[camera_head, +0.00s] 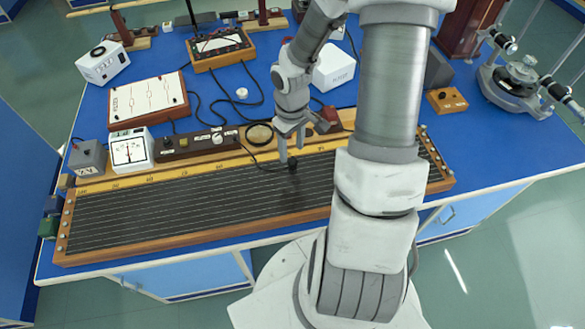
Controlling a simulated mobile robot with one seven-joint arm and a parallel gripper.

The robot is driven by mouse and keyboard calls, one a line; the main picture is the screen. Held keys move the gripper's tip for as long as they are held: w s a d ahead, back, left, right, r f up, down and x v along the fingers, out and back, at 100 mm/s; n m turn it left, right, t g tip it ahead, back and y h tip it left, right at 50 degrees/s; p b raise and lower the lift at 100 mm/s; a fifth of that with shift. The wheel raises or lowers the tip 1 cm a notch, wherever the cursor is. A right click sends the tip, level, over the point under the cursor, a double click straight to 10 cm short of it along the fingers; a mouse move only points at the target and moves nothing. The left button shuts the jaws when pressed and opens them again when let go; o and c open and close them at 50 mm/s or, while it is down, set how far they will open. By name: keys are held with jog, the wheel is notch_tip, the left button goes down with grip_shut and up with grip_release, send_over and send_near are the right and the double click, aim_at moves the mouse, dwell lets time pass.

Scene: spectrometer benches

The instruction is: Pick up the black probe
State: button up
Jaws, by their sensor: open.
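The black probe (292,163) is a small dark piece standing on the wire board (200,201), right by my fingertips. A thin black cable runs from it to the left. My gripper (289,156) points down over the board, with its fingers just above or around the probe. The jaws are open. I cannot tell from this view whether a finger touches the probe. My arm hides the right part of the board.
On the blue bench (476,137) behind the board stand a meter (131,151), a long dark control box (197,143), a white circuit panel (148,99) and a white box (334,68). Loose cables cross the bench behind my gripper. A metal instrument (518,80) stands at right.

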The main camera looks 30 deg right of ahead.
aim_at(293, 161)
notch_tip(293, 161, down, 6)
jog(key=shift+d+f+b, duration=0.1)
jog(key=shift+f+b, duration=0.15)
jog(key=shift+b, duration=0.25)
grip_shut()
